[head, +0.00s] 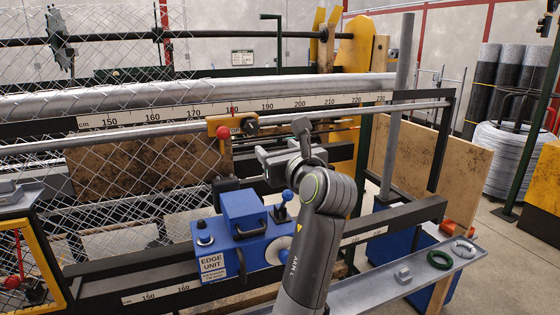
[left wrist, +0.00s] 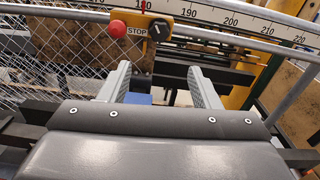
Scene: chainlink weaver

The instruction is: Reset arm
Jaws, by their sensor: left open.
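My left gripper (head: 263,162) hangs above the blue edge unit (head: 248,212), to the right of the yellow control box (head: 232,120) with its red stop button (head: 222,132). In the left wrist view its two grey fingers (left wrist: 162,80) stand apart with nothing between them. The stop button (left wrist: 117,27) and a black knob (left wrist: 159,30) show just beyond the fingers. The left arm (head: 317,225) rises from the bottom of the head view. My right gripper is in neither view.
Chain-link mesh (head: 105,125) hangs at the left, along rails and a centimetre scale (head: 195,109). A grey ledge (head: 375,292) at lower right carries a green ring (head: 439,260), a grey ring (head: 463,249) and a small metal block (head: 403,275). Open floor lies farther right.

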